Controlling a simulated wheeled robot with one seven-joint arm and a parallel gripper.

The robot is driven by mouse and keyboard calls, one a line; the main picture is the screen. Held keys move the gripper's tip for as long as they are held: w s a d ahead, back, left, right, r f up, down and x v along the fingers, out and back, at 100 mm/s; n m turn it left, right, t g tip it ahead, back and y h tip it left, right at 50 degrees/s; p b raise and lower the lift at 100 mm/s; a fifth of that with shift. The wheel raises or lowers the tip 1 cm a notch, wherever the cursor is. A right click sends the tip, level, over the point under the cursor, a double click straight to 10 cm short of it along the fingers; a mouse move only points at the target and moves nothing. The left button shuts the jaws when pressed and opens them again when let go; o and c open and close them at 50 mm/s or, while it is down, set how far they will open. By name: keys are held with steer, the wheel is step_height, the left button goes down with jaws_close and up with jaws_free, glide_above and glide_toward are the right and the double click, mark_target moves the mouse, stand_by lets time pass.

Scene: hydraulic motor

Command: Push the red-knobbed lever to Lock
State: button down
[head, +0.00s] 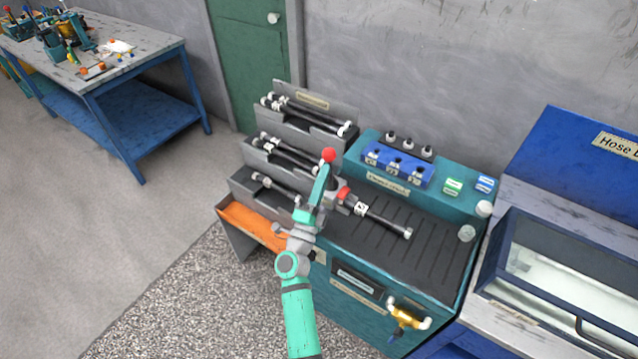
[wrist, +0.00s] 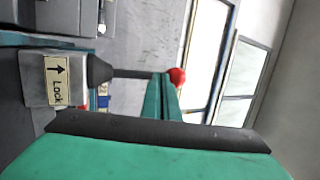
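The lever is a dark rod ending in a red knob (head: 329,155); the knob also shows in the wrist view (wrist: 177,77). Its rod (wrist: 133,74) comes out of a dark collar on a grey block (wrist: 38,80). The block carries a cream label (wrist: 57,81) with "Lock" and an arrow pointing up in that view. My gripper (head: 325,170) is at the knob, its teal fingers side by side with no clear gap. In the wrist view the fingertips (wrist: 163,77) are right beside the knob and rod end; I cannot tell whether they touch. My arm hides the lever's base in the head view.
A teal bench (head: 440,250) with a dark ribbed top holds a black hose (head: 385,218) near my gripper. Grey hose racks (head: 300,125) stand behind, left. A blue block (head: 395,168) with black knobs is at the back. A glass-lidded case (head: 560,270) stands right.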

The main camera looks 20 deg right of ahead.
steer(key=w+d, duration=0.1)
steer(key=w+d+r, duration=0.1)
steer(key=d, duration=0.1)
steer(key=w+d, duration=0.1)
steer(key=shift+d+r, duration=0.25)
steer(key=shift+r, duration=0.05)
steer(key=shift+w+d, duration=0.1)
stand_by(0.4)
stand_by(0.4)
steer(key=s+a+r, duration=0.5)
steer(key=s+a, duration=0.3)
steer(key=s, duration=0.1)
steer(key=shift+s+a+r, duration=0.15)
steer(key=shift+s+r, duration=0.2)
steer(key=shift+s, duration=0.05)
steer(key=shift+s+f, duration=0.1)
